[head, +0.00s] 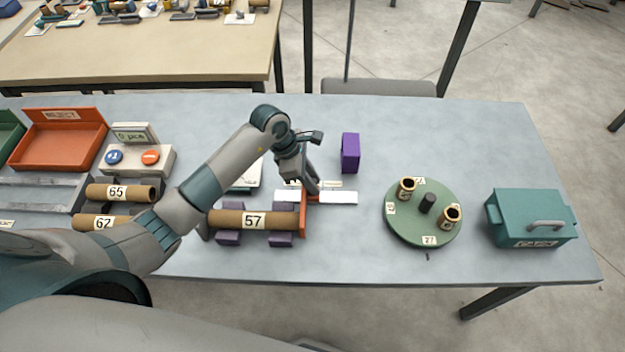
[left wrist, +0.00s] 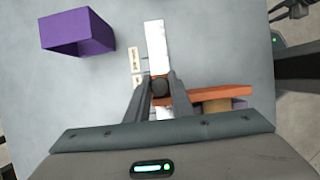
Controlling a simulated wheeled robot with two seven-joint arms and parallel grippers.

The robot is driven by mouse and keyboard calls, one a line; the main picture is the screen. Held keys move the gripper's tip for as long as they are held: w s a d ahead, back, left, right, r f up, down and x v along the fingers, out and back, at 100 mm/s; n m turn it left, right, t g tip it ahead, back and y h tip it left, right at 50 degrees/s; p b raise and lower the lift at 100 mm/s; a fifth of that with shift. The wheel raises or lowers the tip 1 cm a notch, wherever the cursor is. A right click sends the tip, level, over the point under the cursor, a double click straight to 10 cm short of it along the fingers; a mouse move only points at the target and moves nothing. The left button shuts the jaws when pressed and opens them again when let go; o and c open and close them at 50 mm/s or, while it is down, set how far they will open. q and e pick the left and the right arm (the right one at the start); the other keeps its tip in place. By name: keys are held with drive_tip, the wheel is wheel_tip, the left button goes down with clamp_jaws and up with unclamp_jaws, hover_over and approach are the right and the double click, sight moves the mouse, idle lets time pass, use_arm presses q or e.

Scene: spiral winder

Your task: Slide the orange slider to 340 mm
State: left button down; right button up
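The orange slider (head: 303,222) stands upright at the right end of a brown tube marked 57 (head: 225,219); I cannot tell whether they touch. It sits on a white rail (head: 338,197) that runs on to the right. My left gripper (head: 313,189) reaches down over the slider. In the left wrist view its fingers (left wrist: 160,86) close on both sides of the slider's dark round knob (left wrist: 159,88), and the orange bar (left wrist: 215,92) shows beside it. Small labels (left wrist: 135,62) lie beside the rail, too small to read. My right gripper (left wrist: 289,10) shows only partly, at the picture's upper right.
Purple supports (head: 230,238) carry the tube. A purple block (head: 350,153) stands behind the rail. A green turntable (head: 423,238) and a teal box (head: 530,222) stand to the right. Other tubes (head: 120,193), a button box (head: 137,160) and an orange reject tray (head: 60,147) lie left.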

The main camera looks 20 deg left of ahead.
use_arm(q)
drive_tip(key=shift+w+d+f+b, duration=0.1)
drive_tip(key=shift+w+d+b, duration=0.2)
drive_tip(key=shift+d+b, duration=0.35)
drive_tip(key=d+b, duration=0.1)
drive_tip(key=d, duration=0.1)
drive_tip(key=w+d+b, duration=0.1)
drive_tip(key=d+b, duration=0.1)
drive_tip(key=w+d+b, duration=0.1)
drive_tip(key=d+b, duration=0.1)
drive_tip(key=d, duration=0.1)
drive_tip(key=shift+d, duration=0.35)
drive_tip(key=shift+r, duration=0.25)
drive_tip(key=c, duration=1.8)
unclamp_jaws()
drive_tip(key=shift+c, duration=0.2)
drive_tip(key=o, duration=0.3)
drive_tip(key=shift+d, duration=0.1)
drive_tip(key=shift+f, duration=0.1)
